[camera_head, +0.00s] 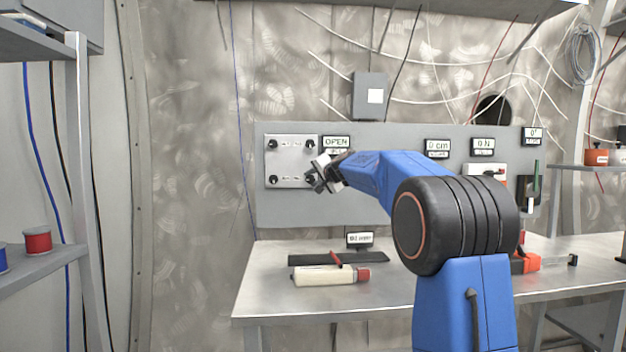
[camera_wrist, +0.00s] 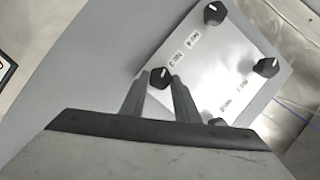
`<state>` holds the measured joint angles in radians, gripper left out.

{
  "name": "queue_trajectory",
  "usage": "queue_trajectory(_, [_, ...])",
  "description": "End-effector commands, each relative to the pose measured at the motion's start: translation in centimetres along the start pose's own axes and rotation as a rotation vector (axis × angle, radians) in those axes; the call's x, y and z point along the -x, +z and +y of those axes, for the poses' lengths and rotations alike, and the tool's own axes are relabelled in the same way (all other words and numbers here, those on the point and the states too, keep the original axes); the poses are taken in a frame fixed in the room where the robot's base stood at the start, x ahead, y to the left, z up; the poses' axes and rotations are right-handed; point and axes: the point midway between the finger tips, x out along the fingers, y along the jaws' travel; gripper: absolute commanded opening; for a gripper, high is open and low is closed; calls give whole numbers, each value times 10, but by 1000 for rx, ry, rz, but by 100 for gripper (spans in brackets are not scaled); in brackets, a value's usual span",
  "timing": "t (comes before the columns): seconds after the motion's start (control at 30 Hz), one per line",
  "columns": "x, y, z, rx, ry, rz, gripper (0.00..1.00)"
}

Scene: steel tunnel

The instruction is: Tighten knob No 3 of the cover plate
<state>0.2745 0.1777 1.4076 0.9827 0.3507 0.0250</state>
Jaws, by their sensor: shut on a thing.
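The cover plate (camera_head: 290,163) is a light square panel on the grey wall board, with a black knob near each corner. My gripper (camera_head: 318,178) is at its lower right corner and largely covers the knob there. In the wrist view the cover plate (camera_wrist: 205,70) looks rotated. My gripper's two fingers (camera_wrist: 158,82) are closed on a black knob (camera_wrist: 160,78) with a white mark. The other knobs, one at the top (camera_wrist: 213,12), one at the right (camera_wrist: 265,67) and one partly hidden (camera_wrist: 216,122), are free. The printed labels are too small to read surely.
An OPEN display (camera_head: 336,142) sits just right of the cover plate. The steel bench (camera_head: 265,295) below bears a cream cylinder with a red end (camera_head: 330,275) and a dark flat bar (camera_head: 310,259). A grey box (camera_head: 370,95) hangs above the board.

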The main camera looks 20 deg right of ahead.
Motion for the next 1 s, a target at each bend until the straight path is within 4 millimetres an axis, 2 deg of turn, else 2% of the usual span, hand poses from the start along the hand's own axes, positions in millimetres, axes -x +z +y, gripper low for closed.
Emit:
queue_trajectory(0.3, [0, 0, 2, -76, -29, -1, 6])
queue_trajectory(0.8, [0, 1, 3, -88, -34, -2, 6])
queue_trajectory(0.83, [0, 1, 3, -88, -34, -2, 31])
queue_trajectory(0.9, [0, 1, 3, -88, -34, -2, 47])
queue_trajectory(1.0, [0, 1, 2, -87, -35, -2, 47])
